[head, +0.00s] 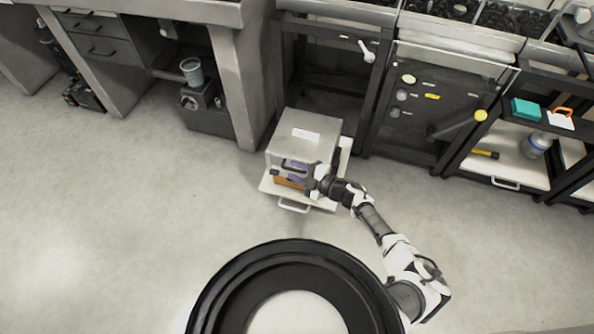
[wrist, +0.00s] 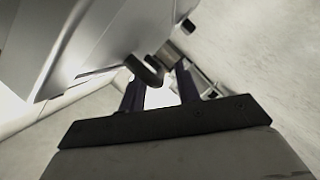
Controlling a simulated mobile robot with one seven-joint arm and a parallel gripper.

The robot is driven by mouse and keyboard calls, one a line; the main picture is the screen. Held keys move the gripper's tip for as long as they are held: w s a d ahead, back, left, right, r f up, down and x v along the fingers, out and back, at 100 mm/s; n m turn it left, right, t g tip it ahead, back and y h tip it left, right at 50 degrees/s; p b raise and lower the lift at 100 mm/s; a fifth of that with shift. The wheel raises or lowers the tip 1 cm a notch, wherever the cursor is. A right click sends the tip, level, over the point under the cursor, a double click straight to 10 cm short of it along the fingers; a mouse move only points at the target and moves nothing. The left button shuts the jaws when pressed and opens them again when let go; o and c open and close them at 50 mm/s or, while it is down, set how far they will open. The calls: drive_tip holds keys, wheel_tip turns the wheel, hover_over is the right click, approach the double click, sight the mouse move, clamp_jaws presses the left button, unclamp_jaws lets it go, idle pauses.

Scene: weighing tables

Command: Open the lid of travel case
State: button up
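The travel case appears to be the silver-grey box (head: 303,132) with a white label on top, in the middle of the head view. My gripper (head: 312,180) is at its front right side, and the arm comes in from the lower right. In the wrist view the grey case (wrist: 80,40) fills the upper left. A curved metal hook or handle (wrist: 148,72) sticks out from it near my fingertips. My gripper (wrist: 162,82) shows two dark fingers standing apart. Whether they touch the hook is not clear. The case's front is partly hidden by my gripper.
The case stands on a low white board (head: 268,187) with a handle. Purple and orange-brown items show at the case's front. A dark rack and cabinets (head: 440,95) stand behind. A bucket (head: 192,72) is at the back left. The floor (head: 120,200) at left is clear.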

clamp_jaws()
idle(0.4)
